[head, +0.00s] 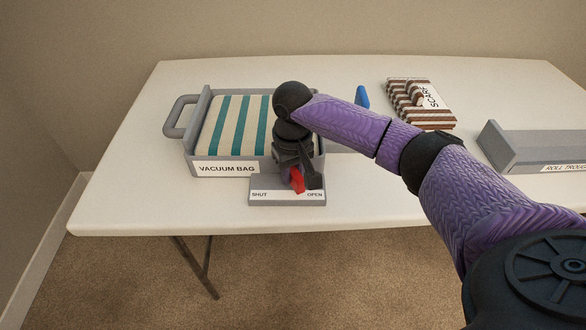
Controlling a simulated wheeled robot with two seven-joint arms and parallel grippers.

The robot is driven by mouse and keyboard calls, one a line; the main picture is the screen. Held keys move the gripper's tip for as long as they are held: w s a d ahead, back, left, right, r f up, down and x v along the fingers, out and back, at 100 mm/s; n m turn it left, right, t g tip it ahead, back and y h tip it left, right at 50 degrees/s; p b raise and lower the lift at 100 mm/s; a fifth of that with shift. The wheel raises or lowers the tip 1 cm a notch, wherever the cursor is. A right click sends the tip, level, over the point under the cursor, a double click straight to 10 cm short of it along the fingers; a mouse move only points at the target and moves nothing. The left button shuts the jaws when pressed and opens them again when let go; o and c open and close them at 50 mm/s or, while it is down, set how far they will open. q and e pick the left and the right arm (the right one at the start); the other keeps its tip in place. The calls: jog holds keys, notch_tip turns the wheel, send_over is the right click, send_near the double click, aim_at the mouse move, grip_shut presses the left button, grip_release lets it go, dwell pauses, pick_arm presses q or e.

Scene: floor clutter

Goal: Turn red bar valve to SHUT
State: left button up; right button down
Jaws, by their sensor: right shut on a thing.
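The red bar valve (297,182) stands on a grey base plate (286,198) near the table's front edge. The plate is marked SHUT at its left end and OPEN at its right end. The red bar's visible end points toward the front, slightly nearer the OPEN side. My right gripper (298,178) comes down on the valve from above and is shut on the red bar. Its dark fingers and wrist hide much of the bar and the valve's middle. My left gripper is not in view.
Directly behind the valve is a grey tray (188,140) labelled VACUUM BAG, holding a striped cushion (232,122). A blue piece (362,97) stands behind my right arm. A striped scarf (404,98) and a grey trough (535,146) lie to the right. The table's front left is clear.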

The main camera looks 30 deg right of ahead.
jog(key=m+p, duration=0.1)
jog(key=p, duration=0.2)
jog(key=r+m+p, duration=0.1)
jog(key=p, duration=0.2)
jog(key=shift+a, duration=0.3)
jog(key=m+p, duration=0.2)
jog(key=m, duration=0.1)
jog(key=m+p, duration=0.1)
jog(key=p, duration=0.1)
jog(key=shift+w+a+f+m, duration=0.3)
jog(key=shift+a+f, duration=0.1)
jog(key=shift+w+a+m+p, duration=0.1)
jog(key=shift+w+m+p, duration=0.15)
jog(key=shift+m, duration=0.95)
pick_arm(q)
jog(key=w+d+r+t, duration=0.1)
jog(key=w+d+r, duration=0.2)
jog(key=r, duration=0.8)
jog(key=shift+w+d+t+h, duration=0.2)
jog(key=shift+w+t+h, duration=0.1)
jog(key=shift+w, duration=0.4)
pick_arm(e)
jog(key=shift+w+a+f+m, duration=0.1)
jog(key=shift+w+m, duration=0.05)
jog(key=shift+m, duration=0.85)
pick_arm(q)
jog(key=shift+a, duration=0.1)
pick_arm(e)
jog(key=c, duration=0.5)
grip_release()
